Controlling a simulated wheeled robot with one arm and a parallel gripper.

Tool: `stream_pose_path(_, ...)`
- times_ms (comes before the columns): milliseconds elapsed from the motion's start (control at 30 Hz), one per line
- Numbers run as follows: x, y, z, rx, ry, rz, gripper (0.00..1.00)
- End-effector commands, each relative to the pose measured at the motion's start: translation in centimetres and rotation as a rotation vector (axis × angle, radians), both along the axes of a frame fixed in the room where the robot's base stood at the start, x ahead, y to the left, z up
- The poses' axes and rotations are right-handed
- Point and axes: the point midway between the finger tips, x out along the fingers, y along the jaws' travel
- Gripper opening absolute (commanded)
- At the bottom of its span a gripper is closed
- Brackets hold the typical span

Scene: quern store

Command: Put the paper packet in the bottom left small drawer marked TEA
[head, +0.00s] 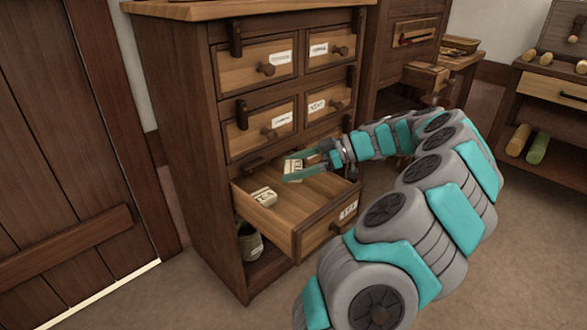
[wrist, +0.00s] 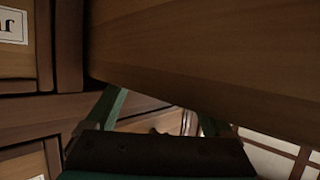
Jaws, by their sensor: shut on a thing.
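My gripper (head: 292,168) is shut on a pale paper packet (head: 294,166) with dark lettering. It holds it over the back part of a pulled-out wooden drawer (head: 318,190), low in the cabinet at the left; I cannot tell whether the packet touches the drawer floor. The drawer's front carries a white label (head: 348,210), which seems to read TEA, and a round knob. A second pale packet (head: 263,196) with lettering lies inside, near the left wall. In the wrist view both green fingers (wrist: 160,115) show, but the held packet cannot be made out.
The cabinet (head: 180,120) has several shut, labelled drawers above. A jar (head: 249,241) stands in the open space below the drawer. A wooden door (head: 60,150) is at the left. Other furniture (head: 555,85) stands at the right. The floor (head: 220,310) in front is clear.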

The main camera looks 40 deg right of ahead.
Motion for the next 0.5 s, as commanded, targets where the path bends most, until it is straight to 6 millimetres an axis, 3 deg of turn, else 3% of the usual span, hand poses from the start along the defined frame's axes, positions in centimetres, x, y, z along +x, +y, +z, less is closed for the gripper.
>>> stream_pose_path(333, -0.09, 0.07, -1.10, 0.001, 0.015, 0.003, 0.24)
stream_pose_path(367, -0.09, 0.07, -1.13, 0.001, 0.015, 0.003, 0.90)
stream_pose_path(500, -0.08, 0.07, -1.24, 0.002, 0.017, 0.003, 1.00)
